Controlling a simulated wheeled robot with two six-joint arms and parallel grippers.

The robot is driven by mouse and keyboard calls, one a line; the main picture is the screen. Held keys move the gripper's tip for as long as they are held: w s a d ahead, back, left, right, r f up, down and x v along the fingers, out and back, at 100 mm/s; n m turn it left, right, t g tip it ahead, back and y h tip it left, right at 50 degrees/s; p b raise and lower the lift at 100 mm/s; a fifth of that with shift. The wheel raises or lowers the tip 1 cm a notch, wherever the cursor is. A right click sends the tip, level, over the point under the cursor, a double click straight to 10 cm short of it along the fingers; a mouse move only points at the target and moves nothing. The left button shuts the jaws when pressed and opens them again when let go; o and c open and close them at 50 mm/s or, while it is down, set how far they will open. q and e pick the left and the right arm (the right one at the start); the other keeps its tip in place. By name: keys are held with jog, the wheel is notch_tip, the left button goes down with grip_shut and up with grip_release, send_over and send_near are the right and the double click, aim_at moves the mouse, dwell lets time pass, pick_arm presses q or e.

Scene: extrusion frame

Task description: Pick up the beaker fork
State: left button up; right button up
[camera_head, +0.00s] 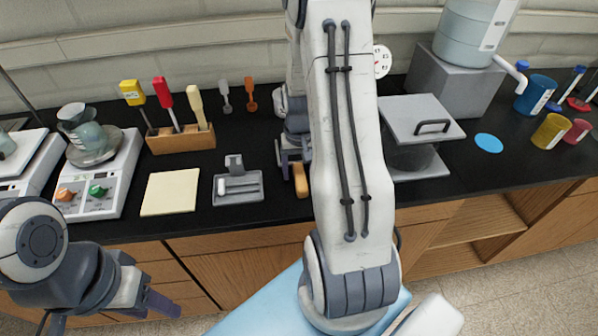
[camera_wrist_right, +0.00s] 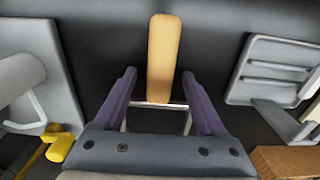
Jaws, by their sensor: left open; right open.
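The beaker fork lies on the black bench. Its tan handle (camera_head: 301,181) shows just left of my right arm in the head view. In the right wrist view the handle (camera_wrist_right: 163,55) points away from the gripper, and thin metal prongs run back beneath the gripper body, partly hidden. My right gripper (camera_wrist_right: 159,76) is open, its two purple fingers on either side of the handle's near part, with gaps on both sides. My left gripper (camera_head: 158,298) is open and empty, low at the left, in front of the bench.
A grey tray (camera_head: 238,197) lies left of the fork. A wooden block (camera_head: 180,140) holds tools behind. A pale yellow pad (camera_head: 170,192) and a hotplate (camera_head: 103,187) are further left.

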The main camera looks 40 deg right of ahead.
jog(key=shift+f, duration=0.15)
jog(key=shift+c, duration=0.3)
grip_shut()
jog(key=shift+r, duration=0.45)
jog(key=r, duration=0.1)
jog(key=r+b, duration=0.1)
jog(key=r, duration=0.1)
jog(key=shift+s+d+r, duration=0.15)
jog(key=shift+s+r, duration=0.05)
jog(key=shift+r, duration=0.1)
jog(key=s+d+r+b, duration=0.2)
jog(key=s+r, duration=0.4)
jog(key=s, duration=0.4)
jog(key=shift+s+d+r, duration=0.25)
jog(key=shift+d+r, duration=0.05)
jog(key=shift+d, duration=0.6)
